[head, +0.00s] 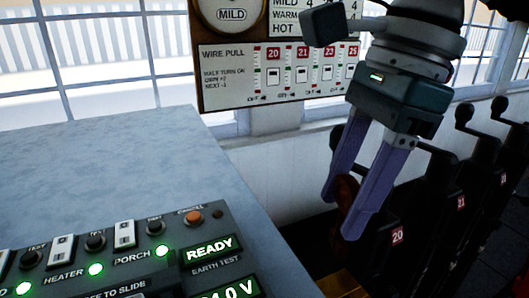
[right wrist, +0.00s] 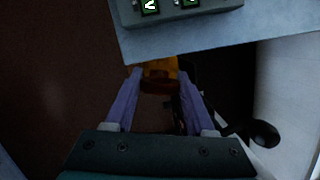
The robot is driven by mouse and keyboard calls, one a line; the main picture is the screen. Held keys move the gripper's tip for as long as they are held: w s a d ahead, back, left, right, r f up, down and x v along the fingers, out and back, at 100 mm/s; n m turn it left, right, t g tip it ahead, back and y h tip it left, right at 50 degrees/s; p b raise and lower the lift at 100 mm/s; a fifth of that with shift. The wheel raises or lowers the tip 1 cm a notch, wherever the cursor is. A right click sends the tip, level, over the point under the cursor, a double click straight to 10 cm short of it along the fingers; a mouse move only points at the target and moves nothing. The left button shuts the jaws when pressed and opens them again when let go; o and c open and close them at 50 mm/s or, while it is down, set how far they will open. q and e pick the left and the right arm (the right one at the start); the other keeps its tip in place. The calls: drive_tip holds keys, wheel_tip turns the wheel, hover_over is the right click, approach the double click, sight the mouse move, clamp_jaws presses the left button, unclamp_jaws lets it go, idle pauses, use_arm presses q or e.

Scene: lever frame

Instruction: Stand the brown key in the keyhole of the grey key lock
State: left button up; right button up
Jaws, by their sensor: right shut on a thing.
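My right gripper (head: 340,214) points down beside the lever frame in the head view. Its fingers are shut on a dark reddish-brown piece, which I take to be the brown key (head: 346,192). Much of the key is hidden by the fingers. In the right wrist view the brown key (right wrist: 157,87) shows as a dark band between the fingertips, against a yellow-orange surface. I cannot make out the grey key lock or its keyhole in either view. My left gripper is not in view.
A grey-blue desk (head: 120,165) with a control panel (head: 110,262) fills the left. Black levers (head: 460,200) with red number plates stand at the right. A yellow part (head: 345,284) lies low below the gripper. A wire pull board (head: 280,75) hangs behind.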

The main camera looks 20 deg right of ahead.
drive_tip(key=d+f+m+t+h+b, duration=0.2)
drive_tip(key=d+f+m+b, duration=0.2)
drive_tip(key=f+m+b, duration=0.4)
wheel_tip(320, 180, down, 5)
drive_tip(key=w+m, duration=0.1)
drive_tip(key=m, duration=0.5)
drive_tip(key=shift+m+h, duration=0.3)
drive_tip(key=shift+m, duration=0.1)
drive_tip(key=shift+f+b, duration=0.15)
drive_tip(key=shift+b, duration=0.15)
drive_tip(key=shift+s+b+x, duration=0.2)
drive_tip(key=shift+b+x, duration=0.65)
drive_tip(key=shift+x, duration=0.05)
drive_tip(key=shift+s+b+x, duration=0.2)
drive_tip(key=shift+b+x, duration=0.65)
drive_tip(key=shift+s+b+x, duration=0.15)
drive_tip(key=shift+b+x, duration=0.4)
drive_tip(key=shift+x, duration=0.1)
drive_tip(key=shift+s+b+x, duration=0.15)
drive_tip(key=shift+b+x, duration=0.4)
drive_tip(key=shift+x, duration=0.05)
drive_tip(key=shift+f, duration=0.1)
